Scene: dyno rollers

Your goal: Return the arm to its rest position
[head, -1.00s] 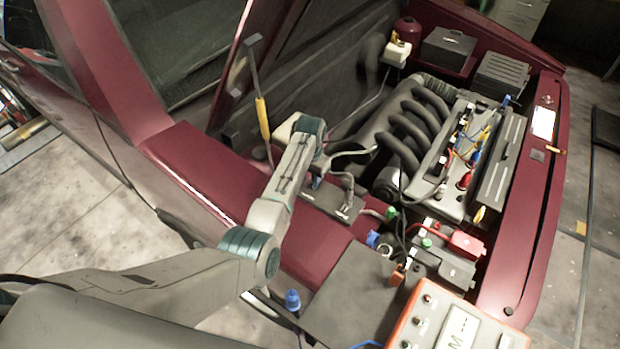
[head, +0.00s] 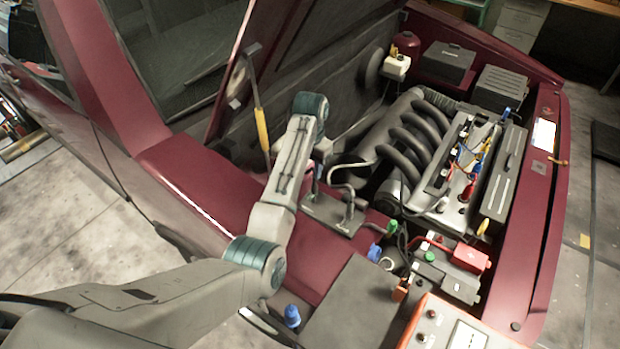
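My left arm comes in from the lower left, bends at a teal-banded joint, and reaches up to a teal-banded wrist beside the open engine bay. My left gripper (head: 319,178) is below that wrist, mostly hidden by the arm link and hard to separate from the dark parts behind it. I cannot tell whether its fingers are open or shut, and no held object shows. My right gripper is not in view.
The dark red car's engine (head: 425,130) lies right of my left arm. A yellow-gripped rod (head: 261,128) stands just left of the wrist. A red-and-white tester box (head: 465,330), a battery (head: 440,277) and a blue-capped item (head: 291,315) are near the front.

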